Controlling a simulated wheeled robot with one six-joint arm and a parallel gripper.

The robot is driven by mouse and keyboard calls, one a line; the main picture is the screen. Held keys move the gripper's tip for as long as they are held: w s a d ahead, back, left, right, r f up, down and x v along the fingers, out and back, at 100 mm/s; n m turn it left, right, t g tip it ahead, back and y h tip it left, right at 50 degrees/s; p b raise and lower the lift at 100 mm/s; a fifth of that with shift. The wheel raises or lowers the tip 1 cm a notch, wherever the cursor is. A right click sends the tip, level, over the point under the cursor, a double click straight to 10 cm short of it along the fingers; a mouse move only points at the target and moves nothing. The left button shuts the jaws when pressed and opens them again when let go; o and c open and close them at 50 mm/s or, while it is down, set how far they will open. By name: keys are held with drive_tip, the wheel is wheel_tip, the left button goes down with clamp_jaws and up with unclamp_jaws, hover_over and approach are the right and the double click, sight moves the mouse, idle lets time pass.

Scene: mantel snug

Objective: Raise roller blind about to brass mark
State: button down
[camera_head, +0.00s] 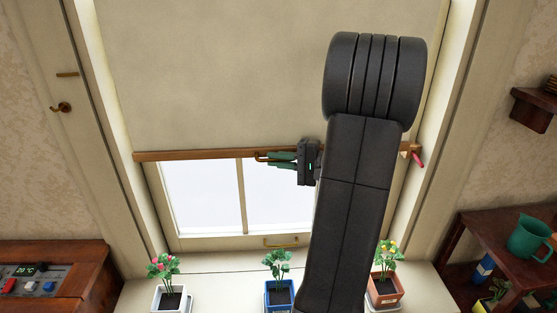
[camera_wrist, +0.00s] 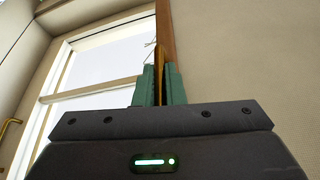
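The cream roller blind (camera_head: 225,75) hangs over the upper window, with bare glass below it. Its wooden bottom bar (camera_head: 190,155) looks nearly level. A brass pull (camera_head: 260,157) sits at the middle of the bar and also shows in the wrist view (camera_wrist: 160,62). My gripper (camera_head: 281,160) has its green fingers close together on both sides of the pull, apparently shut on it. A short horizontal brass strip (camera_head: 67,74), which looks like the mark, is on the left frame, higher than the bar. My arm hides part of the blind and bar.
Potted plants stand on the sill: a white pot (camera_head: 170,298), a blue pot (camera_head: 279,295) and a terracotta pot (camera_head: 385,289) beside my arm. A brass hook (camera_head: 61,107) is on the left frame. A red-tipped peg (camera_head: 417,159) protrudes near the bar's right end.

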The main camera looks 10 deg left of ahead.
sight(278, 65)
drive_tip(key=shift+r, duration=0.1)
wheel_tip(278, 65, up, 24)
drive_tip(key=p, duration=1.3)
drive_tip(key=c, duration=1.5)
unclamp_jaws()
drive_tip(key=s+d+b, duration=0.1)
drive_tip(key=d, duration=1.2)
drive_tip(key=shift+s+d+r+b, duration=0.25)
drive_tip(key=shift+d+r+b, duration=0.15)
drive_tip(key=shift+r, duration=0.05)
drive_tip(key=shift+a, duration=0.1)
drive_tip(key=a, duration=0.4)
drive_tip(key=w+a+p, duration=0.1)
drive_tip(key=a, duration=0.4)
drive_tip(key=a+f+p, duration=0.1)
drive_tip(key=a, duration=0.3)
drive_tip(key=shift+w+a+f, duration=0.1)
drive_tip(key=shift+w+a, duration=0.15)
drive_tip(key=shift+a, duration=0.05)
